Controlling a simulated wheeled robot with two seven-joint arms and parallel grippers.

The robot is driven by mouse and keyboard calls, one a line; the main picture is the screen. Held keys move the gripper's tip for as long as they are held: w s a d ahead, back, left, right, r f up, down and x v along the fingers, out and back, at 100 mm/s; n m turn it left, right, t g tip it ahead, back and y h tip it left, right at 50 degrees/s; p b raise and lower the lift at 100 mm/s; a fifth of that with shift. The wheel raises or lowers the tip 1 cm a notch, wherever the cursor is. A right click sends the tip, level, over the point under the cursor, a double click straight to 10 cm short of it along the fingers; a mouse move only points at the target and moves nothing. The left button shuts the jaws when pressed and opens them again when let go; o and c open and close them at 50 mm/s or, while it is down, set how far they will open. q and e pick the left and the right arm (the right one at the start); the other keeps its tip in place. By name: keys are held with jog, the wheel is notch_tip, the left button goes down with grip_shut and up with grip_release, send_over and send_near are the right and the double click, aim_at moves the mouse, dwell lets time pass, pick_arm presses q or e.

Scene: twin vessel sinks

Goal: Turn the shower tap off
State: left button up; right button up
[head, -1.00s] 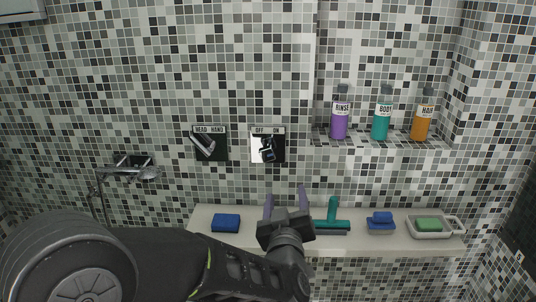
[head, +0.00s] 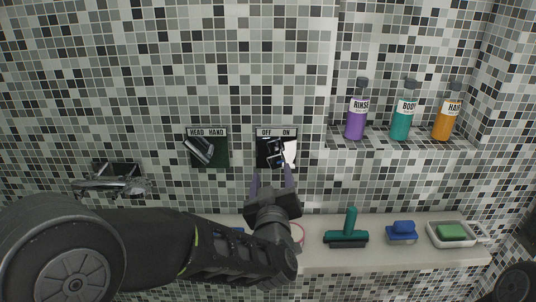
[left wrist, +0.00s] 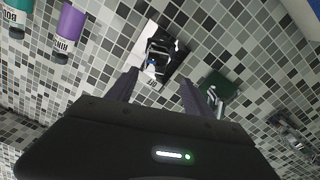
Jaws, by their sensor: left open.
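The shower tap (head: 275,150) is a dark, shiny lever on a square wall plate marked OFF on the left and ON on the right. The plate's left part looks black and its right part white. The tap also shows in the left wrist view (left wrist: 157,55), tilted, just beyond my fingers. My left gripper (head: 271,181) is open and empty, its two fingertips just below the plate in the head view. In the left wrist view the open fingers (left wrist: 159,80) point towards the tap; contact cannot be made out. My right gripper is not in view.
A HEAD/HAND switch (head: 208,148) sits left of the tap. A shower head (head: 110,186) is further left. Bottles (head: 400,119) stand on a niche shelf at right. The ledge (head: 385,258) below holds a teal squeegee (head: 347,236), a blue item (head: 402,231) and a soap dish (head: 438,240).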

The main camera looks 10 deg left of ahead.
aim_at(275, 162)
pick_arm(q)
jog(key=shift+w+d, duration=0.3)
jog(key=shift+w, duration=0.4)
jog(key=p+x, duration=0.1)
jog(key=x, duration=0.5)
jog(key=shift+w+f, duration=0.1)
jog(key=shift+w, duration=0.2)
jog(key=shift+c, duration=0.4)
grip_shut()
